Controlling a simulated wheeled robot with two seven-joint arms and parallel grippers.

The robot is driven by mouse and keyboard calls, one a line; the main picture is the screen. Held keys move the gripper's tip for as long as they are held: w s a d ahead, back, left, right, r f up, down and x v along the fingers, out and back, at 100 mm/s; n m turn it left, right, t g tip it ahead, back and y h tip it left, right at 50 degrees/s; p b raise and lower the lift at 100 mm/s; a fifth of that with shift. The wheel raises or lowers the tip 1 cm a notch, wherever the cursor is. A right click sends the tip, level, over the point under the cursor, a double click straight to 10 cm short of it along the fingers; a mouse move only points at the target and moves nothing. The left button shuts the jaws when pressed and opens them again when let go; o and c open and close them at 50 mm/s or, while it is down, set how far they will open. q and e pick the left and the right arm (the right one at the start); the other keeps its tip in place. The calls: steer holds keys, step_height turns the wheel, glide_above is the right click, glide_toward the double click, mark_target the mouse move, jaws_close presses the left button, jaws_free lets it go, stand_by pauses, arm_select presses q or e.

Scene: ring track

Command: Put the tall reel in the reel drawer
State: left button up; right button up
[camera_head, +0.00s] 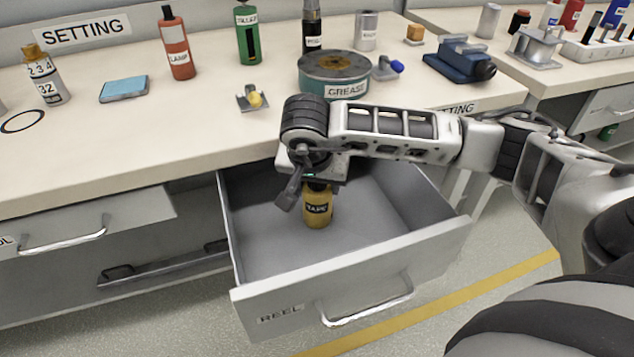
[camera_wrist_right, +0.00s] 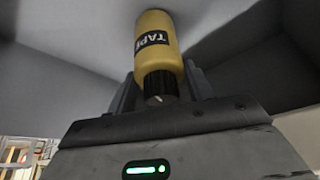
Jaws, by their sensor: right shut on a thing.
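The tall reel is a yellow cylinder with a black top and a "TAPE" label (camera_head: 318,208). It stands upright inside the open reel drawer (camera_head: 345,285), whose front reads "REEL". My right gripper (camera_head: 316,187) reaches down from above and is shut on the reel's black top. In the right wrist view the reel (camera_wrist_right: 157,45) sits between the fingers (camera_wrist_right: 160,88), label showing. I cannot tell whether its base touches the drawer floor. The rest of the drawer looks empty. My left gripper is not in view.
The bench (camera_head: 190,120) overhangs the drawer's back. The drawer's handle (camera_head: 368,305) sticks out in front.

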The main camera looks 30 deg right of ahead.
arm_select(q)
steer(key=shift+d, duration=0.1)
arm_select(e)
steer(key=shift+f, duration=0.1)
steer(key=o, duration=1.4)
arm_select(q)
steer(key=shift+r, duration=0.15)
arm_select(e)
steer(key=shift+r, duration=0.4)
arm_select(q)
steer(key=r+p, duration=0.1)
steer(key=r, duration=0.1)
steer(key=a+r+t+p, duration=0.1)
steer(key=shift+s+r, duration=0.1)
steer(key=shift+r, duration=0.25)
arm_select(e)
steer(key=v, duration=1.1)
steer(key=shift+s+a+r, duration=0.1)
steer(key=shift+a+r, duration=0.05)
steer(key=shift+r, duration=0.05)
